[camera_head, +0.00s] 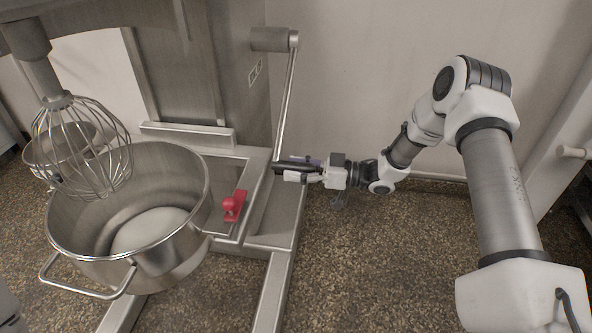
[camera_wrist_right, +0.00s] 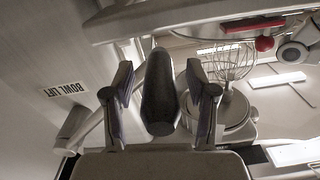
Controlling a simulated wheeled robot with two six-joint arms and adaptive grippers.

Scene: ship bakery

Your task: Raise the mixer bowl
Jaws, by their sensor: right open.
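The steel mixer bowl (camera_head: 180,250) sits low at the left of the head view, with its side handle toward me. The bowl-lift lever (camera_head: 287,98) runs down from a grey hub (camera_head: 270,39) on the mixer column. Its dark grip (camera_wrist_right: 160,90) lies between the fingers of my right gripper (camera_wrist_right: 160,105) in the wrist view. My right gripper (camera_head: 302,172) is open around the grip; clear contact does not show. My left gripper is not in view.
A red latch (camera_head: 234,206) with a ball knob is on the mixer frame beside the bowl. A "BOWL LIFT" label (camera_wrist_right: 67,88) is by the hub. The mixer's base leg (camera_head: 276,290) runs toward me. The speckled floor (camera_head: 370,270) is clear to the right.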

